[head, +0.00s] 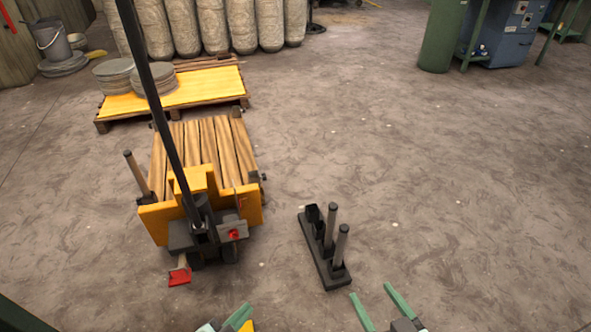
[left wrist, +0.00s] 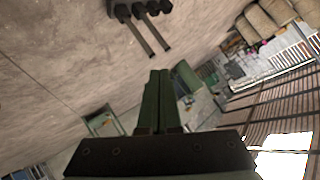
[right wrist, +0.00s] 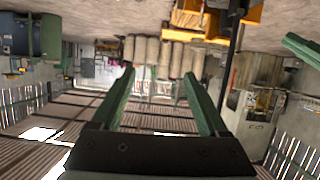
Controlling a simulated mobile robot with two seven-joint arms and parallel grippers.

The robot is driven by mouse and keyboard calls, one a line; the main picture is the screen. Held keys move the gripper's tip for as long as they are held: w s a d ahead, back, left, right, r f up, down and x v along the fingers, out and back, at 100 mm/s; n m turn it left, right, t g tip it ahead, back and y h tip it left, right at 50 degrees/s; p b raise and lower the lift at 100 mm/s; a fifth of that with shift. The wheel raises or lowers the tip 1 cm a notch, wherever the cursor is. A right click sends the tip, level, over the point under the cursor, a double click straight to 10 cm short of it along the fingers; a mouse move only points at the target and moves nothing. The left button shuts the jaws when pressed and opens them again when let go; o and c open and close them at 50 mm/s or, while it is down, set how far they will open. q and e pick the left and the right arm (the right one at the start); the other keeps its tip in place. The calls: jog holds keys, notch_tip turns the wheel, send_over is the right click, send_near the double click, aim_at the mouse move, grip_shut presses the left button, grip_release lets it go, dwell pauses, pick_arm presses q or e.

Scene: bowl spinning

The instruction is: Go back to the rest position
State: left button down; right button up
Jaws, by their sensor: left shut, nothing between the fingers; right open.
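My left gripper (head: 246,309) shows at the bottom edge of the head view, left of centre, mostly cut off. In the left wrist view its two green fingers (left wrist: 159,73) lie together with nothing between them. My right gripper (head: 370,290) is at the bottom edge, right of centre, with its green fingers apart. The right wrist view shows these fingers (right wrist: 158,72) spread and empty. Both grippers are apart from any object.
A black stand with grey posts (head: 325,262) is on the floor ahead. An orange cart with wooden slats (head: 212,140) and a tall black pole stands left. Behind it is a yellow-topped pallet (head: 205,85) with discs. Sacks (head: 228,25) line the back.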

pick_arm(q)
jog(key=s+a+r+n+y+p, duration=0.1)
jog(key=s+a+r+n+p, duration=0.1)
jog(key=r+n+p, duration=0.3)
jog(key=s+a+r+n+g+y+p, duration=0.1)
jog(key=s+r+n+p, duration=0.3)
jog(key=r+p, duration=0.7)
jog(key=shift+s+a+n+p, duration=0.4)
jog(key=shift+s+a+p, duration=0.4)
jog(key=shift+p, duration=1.75)
pick_arm(e)
jog(key=s+d+r+m+g+h, duration=0.1)
jog(key=s+d+r+g, duration=0.1)
jog(key=s+r, duration=0.4)
jog(key=shift+s+r+m+g, duration=0.3)
jog(key=shift+s+g, duration=0.25)
jog(key=shift+g, duration=0.35)
jog(key=shift+d, duration=0.1)
